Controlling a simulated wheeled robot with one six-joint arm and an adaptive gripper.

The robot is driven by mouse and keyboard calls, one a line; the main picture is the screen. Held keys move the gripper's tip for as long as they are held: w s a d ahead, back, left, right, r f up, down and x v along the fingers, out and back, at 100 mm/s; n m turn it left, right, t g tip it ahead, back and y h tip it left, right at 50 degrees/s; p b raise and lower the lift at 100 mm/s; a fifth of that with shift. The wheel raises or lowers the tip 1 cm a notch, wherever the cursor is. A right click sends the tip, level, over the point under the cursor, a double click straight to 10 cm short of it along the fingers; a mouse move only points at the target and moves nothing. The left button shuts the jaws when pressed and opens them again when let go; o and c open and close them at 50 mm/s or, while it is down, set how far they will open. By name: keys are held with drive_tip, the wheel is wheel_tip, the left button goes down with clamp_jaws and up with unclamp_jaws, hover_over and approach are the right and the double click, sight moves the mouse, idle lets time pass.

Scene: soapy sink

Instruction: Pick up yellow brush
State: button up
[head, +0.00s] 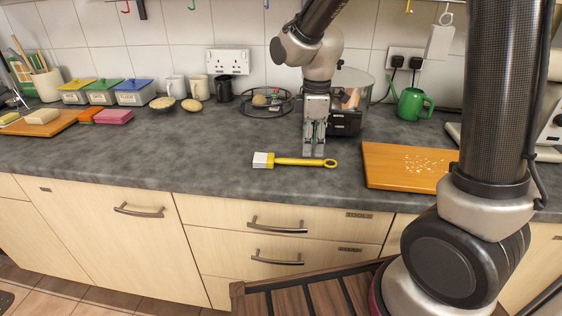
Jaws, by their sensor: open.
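The yellow brush (301,162) lies flat on the dark grey counter near its front edge. Its white head with a pale tip points left, and its handle ends in a ring at the right. My gripper (314,152) points straight down just behind the handle's right half in the picture. Its two fingers are apart with nothing between them. The fingertips appear just above or behind the handle; I cannot tell their exact height over the counter.
A wooden board (400,165) with pale crumbs lies to the right. A wire basket (268,101), a black appliance (345,122) and a green watering can (410,104) stand behind. Lidded boxes, mugs and sponges are at the left. The counter (200,155) left of the brush is clear.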

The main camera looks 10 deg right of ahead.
sight(312, 160)
wheel_tip(312, 160, down, 5)
drive_tip(key=shift+s+d+r, duration=0.1)
drive_tip(key=shift+r, duration=0.1)
clamp_jaws()
